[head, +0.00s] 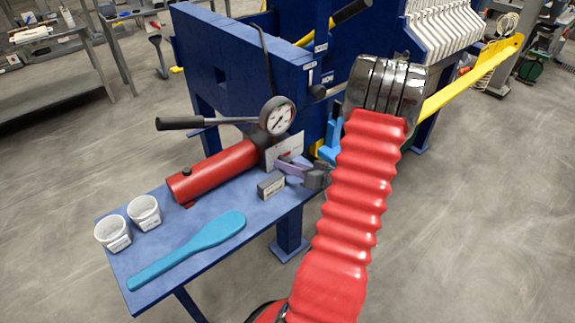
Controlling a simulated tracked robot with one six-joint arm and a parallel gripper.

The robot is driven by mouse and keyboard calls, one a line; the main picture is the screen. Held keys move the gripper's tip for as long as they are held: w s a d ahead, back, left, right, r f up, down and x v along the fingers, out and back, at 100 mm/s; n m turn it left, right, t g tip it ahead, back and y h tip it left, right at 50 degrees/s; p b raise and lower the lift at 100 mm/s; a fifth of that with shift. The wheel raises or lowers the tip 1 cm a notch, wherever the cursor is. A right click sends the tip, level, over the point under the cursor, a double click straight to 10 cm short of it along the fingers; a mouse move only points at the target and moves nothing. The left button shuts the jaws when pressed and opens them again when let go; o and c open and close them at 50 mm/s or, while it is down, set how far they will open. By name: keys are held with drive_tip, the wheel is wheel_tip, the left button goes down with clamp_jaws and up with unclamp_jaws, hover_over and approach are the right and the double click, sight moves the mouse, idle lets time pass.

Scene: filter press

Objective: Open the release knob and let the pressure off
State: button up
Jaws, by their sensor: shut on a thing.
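The hand pump stands on the blue shelf, with a red cylinder (212,172), a round pressure gauge (278,115) and a black lever (190,122) pointing left. The gauge's needle is too small to read surely. My gripper (291,166) is at the right end of the pump, beside its pale plate (285,150), below the gauge. Its fingers are shut on what appears to be the release knob, which they hide. How far the knob is turned cannot be seen.
The blue shelf (180,275) also holds a small grey block (271,186) just below my gripper, a blue paddle (190,247) and two white cups (144,212) (113,232). The blue press frame (235,65) rises behind. A yellow bar (470,80) extends right.

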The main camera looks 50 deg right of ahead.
drive_tip(key=shift+a+f, duration=0.15)
drive_tip(key=shift+a, duration=0.05)
drive_tip(key=o, duration=0.6)
drive_tip(key=shift+o, duration=0.7)
drive_tip(key=shift+d, duration=0.1)
drive_tip(key=shift+s, duration=0.15)
drive_tip(key=s+r, duration=0.2)
drive_tip(key=s, duration=1.1)
drive_tip(key=shift+s+r, duration=0.15)
drive_tip(key=shift+r, duration=0.15)
